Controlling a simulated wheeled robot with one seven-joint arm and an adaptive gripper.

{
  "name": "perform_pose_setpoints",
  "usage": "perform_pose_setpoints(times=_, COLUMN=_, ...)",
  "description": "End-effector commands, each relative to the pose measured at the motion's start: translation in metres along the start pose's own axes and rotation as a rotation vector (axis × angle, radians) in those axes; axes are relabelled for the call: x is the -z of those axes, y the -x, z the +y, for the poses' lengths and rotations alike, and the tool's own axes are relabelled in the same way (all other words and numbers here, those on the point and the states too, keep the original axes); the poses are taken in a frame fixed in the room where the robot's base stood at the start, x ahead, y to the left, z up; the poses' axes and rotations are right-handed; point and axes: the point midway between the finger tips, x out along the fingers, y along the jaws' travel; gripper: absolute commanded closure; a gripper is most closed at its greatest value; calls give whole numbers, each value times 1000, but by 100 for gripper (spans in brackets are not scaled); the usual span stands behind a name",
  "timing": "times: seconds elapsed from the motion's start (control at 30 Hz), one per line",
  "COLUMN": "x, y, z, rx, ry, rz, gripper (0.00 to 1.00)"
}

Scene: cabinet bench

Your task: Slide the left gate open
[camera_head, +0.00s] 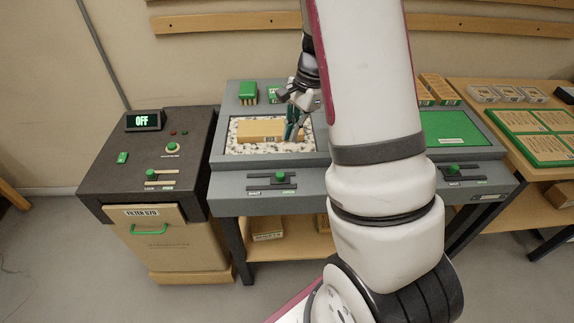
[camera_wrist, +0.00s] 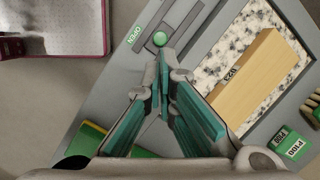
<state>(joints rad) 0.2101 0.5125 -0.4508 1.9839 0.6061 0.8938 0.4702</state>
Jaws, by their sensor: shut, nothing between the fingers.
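The left gate's slider has a round green knob (camera_head: 279,175) on the grey front strip of the bench, below the speckled tray. In the wrist view the green knob (camera_wrist: 160,39) lies just beyond my fingertips, with an OPEN label (camera_wrist: 134,35) to its left. My gripper (camera_head: 291,136) points down over the tray's right part in the head view. Its teal fingers (camera_wrist: 166,58) are together and empty in the wrist view. I cannot tell whether they touch the knob. A gate panel is not clearly visible.
A wooden block (camera_head: 262,131) lies in the speckled tray (camera_head: 238,147). A second slider knob (camera_head: 453,169) sits at the right, below a green panel (camera_head: 450,128). A dark filter unit (camera_head: 100,181) stands left, its display reading OFF. My arm hides the bench's middle.

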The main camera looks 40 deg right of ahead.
Motion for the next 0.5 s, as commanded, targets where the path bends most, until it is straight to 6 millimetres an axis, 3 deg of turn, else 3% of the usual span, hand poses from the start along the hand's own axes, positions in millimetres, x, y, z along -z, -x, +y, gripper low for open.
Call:
perform_pose_setpoints(times=0.2, x=37, y=-26, z=5, rx=-26, ry=-138, rz=12, gripper=100)
perform_pose_setpoints(times=0.5, x=47, y=-33, z=6, rx=-30, ry=-175, rz=16, gripper=100)
